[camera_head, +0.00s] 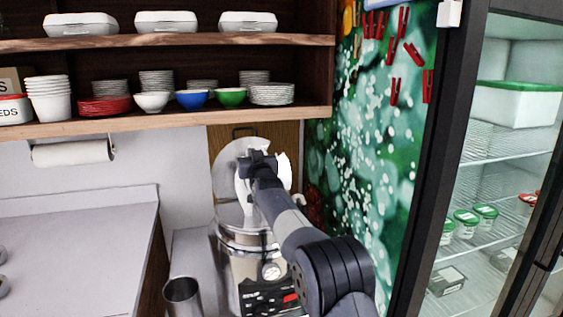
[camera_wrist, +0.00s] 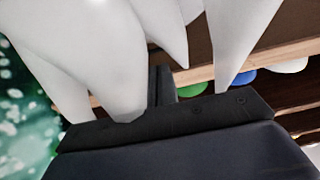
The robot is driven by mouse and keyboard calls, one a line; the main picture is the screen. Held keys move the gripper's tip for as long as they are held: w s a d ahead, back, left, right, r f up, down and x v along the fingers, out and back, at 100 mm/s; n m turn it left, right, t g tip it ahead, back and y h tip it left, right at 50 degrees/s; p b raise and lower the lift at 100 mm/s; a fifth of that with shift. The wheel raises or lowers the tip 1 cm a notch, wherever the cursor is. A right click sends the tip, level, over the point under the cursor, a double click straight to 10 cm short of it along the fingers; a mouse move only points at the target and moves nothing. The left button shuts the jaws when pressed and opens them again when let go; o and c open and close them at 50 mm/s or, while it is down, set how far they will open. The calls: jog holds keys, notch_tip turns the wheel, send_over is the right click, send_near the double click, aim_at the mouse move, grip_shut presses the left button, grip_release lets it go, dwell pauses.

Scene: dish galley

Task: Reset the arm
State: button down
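My gripper (camera_head: 264,172) is at the end of my raised arm in the head view, in front of the back wall below the shelves and above the steel pot cooker. Its white fingers show apart on either side of the dark wrist, so it looks open. In the wrist view the white fingers of my gripper (camera_wrist: 195,45) fill the upper part, with a gap through which the shelf shows. I see nothing held. The fingertips run out of the wrist view.
The steel cooker (camera_head: 250,268) with its raised round lid (camera_head: 228,160) is close below and behind my arm. A metal cup (camera_head: 183,297) stands beside it. The lower shelf (camera_head: 180,124) holds bowls and plates. A glass-door fridge (camera_head: 480,180) is on the right; the left counter (camera_head: 80,250) is mostly clear.

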jog(key=p+x, duration=0.3)
jog(key=shift+p, duration=0.4)
jog(key=shift+s+f, duration=0.1)
dwell(0.4)
